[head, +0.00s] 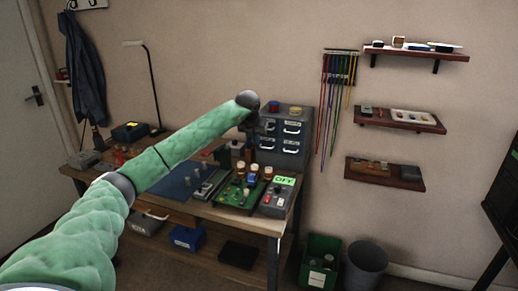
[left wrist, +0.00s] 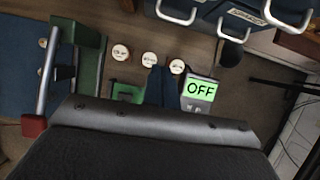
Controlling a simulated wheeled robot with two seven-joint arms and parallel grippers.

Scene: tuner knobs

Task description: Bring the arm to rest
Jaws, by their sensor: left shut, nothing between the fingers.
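My left arm, in a green quilted sleeve, reaches from the lower left over the workbench (head: 225,214). My left gripper (head: 249,146) hangs down, shut and empty, above the back of the green tuner board (head: 236,195). In the left wrist view its dark fingers (left wrist: 161,86) show in front of the knobs. Three knobs with pale round caps stand in a row: left (left wrist: 120,52), middle (left wrist: 148,58) and right (left wrist: 177,66). I cannot tell whether the fingers touch any knob. A grey box (head: 275,199) beside the board has a green display (head: 284,181) reading OFF. My right gripper is out of view.
A grey drawer cabinet (head: 290,137) stands close behind the gripper. A blue mat (head: 176,184) lies left of the board. Wall shelves (head: 400,122) and hanging cables (head: 338,90) are to the right. A green crate (head: 318,262) and grey bin (head: 366,266) stand on the floor.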

